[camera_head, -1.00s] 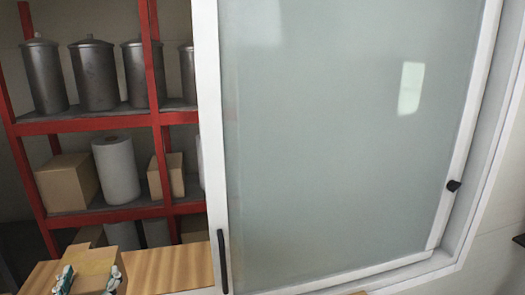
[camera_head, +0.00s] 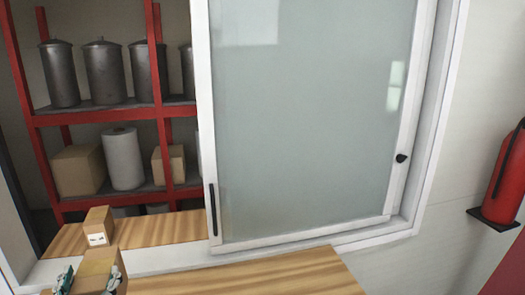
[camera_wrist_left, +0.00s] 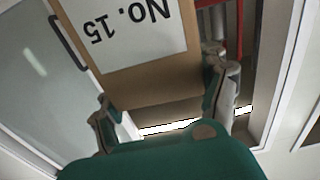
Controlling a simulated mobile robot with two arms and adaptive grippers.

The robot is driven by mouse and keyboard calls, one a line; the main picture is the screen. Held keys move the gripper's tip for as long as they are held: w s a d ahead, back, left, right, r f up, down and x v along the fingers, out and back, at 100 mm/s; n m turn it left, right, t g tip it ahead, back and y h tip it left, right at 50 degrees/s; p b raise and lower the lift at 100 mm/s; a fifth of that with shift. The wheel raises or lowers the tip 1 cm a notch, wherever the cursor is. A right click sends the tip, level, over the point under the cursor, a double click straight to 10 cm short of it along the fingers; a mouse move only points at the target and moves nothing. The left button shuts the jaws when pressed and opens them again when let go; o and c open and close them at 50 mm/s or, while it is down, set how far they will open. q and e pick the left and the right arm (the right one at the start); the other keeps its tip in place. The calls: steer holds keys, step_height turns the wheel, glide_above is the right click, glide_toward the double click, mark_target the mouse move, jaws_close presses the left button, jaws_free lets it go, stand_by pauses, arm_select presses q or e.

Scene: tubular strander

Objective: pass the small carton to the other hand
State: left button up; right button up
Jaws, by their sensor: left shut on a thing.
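A small brown carton (camera_head: 99,262) is at the bottom left of the head view, between the fingers of my left gripper (camera_head: 88,281). In the left wrist view the carton (camera_wrist_left: 145,75) has a white label reading "No. 15", seen upside down. The left gripper (camera_wrist_left: 165,110) is shut on the carton, one finger on each side. The carton's lower part is cut off in the head view. My right gripper is not in view.
Another small carton (camera_head: 97,226) with a white label stands on the wooden counter (camera_head: 165,230) behind. A sliding glass pane (camera_head: 310,120) closes off the right of the opening. Red shelves (camera_head: 95,115) stand behind. A wooden surface (camera_head: 250,277) at the front is clear; a fire extinguisher (camera_head: 504,180) hangs at right.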

arm_select(q)
steer(key=shift+s+d+f+h, duration=0.15)
steer(key=shift+s+d+f, duration=0.15)
steer(key=shift+s+d, duration=0.2)
steer(key=shift+s+d+f+h, duration=0.15)
steer(key=shift+s+d+f, duration=0.1)
steer(key=shift+s+d, duration=0.2)
steer(key=s+d+f+m+h, duration=0.35)
steer(key=s+d+f, duration=0.55)
steer(key=d, duration=0.4)
step_height(320, 180, down, 12)
steer(key=b, duration=1.2)
steer(key=shift+s+a+f+t+b, duration=0.15)
steer(key=shift+a+f+t+b, duration=0.05)
steer(key=shift+t+b, duration=0.15)
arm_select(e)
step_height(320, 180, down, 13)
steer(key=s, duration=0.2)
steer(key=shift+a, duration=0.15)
arm_select(q)
steer(key=shift+r+n+h, duration=0.1)
steer(key=shift+n+h, duration=0.15)
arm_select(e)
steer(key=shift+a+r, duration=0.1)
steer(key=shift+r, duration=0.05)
